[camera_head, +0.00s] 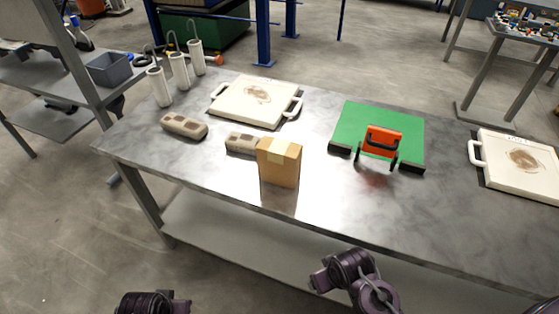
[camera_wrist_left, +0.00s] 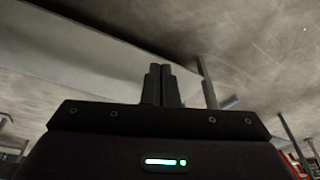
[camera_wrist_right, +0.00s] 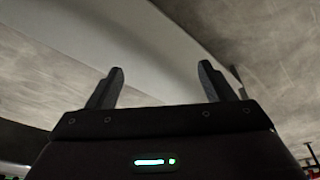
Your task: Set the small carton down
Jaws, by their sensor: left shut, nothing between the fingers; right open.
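The small brown carton (camera_head: 279,163) stands upright on the metal table (camera_head: 240,178), near its front edge left of the middle. A pale strip of tape runs over its top. Neither gripper touches it. My left gripper's fingers (camera_wrist_left: 160,86) are shut and empty in the left wrist view, with the underside of a pale surface and the floor beyond. My right gripper's fingers (camera_wrist_right: 160,88) are apart and empty in the right wrist view. In the head view both arms show only in part at the bottom edge, in front of the table.
Two grey-brown blocks (camera_head: 184,126) lie near the carton, one just behind it. A white plate with handles (camera_head: 254,101) and several white cylinders (camera_head: 179,71) are behind. A green mat (camera_head: 378,121) bears an orange device (camera_head: 381,140). Another white plate (camera_head: 516,165) is far right.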

